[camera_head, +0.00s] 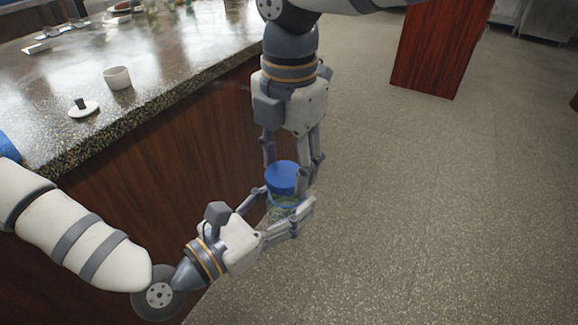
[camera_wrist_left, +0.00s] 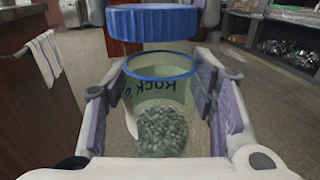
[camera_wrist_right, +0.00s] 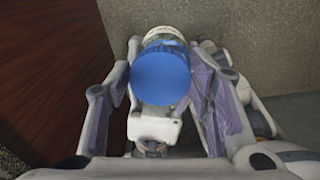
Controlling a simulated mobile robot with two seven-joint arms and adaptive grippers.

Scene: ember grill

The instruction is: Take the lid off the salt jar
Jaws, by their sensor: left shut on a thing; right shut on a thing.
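The salt jar (camera_head: 284,213) is a clear jar with a blue rim, lettering and grey-green grains in its lower part; the left wrist view shows it upright (camera_wrist_left: 161,130). My left gripper (camera_head: 283,206) is shut around its body. The blue lid (camera_head: 283,172) is above the jar's mouth, with a visible gap between lid and rim in the left wrist view (camera_wrist_left: 153,23). My right gripper (camera_head: 286,177) points down from above and is shut on the lid. The lid's round top faces the right wrist camera (camera_wrist_right: 160,78) and hides most of the jar there.
Both grippers are beside the dark wood front of the counter, over open floor (camera_head: 430,220). On the granite counter (camera_head: 190,65) stand a white cup (camera_head: 118,79) and a white lid with a dark knob (camera_head: 84,109). A wooden block or cabinet (camera_head: 440,45) stands behind.

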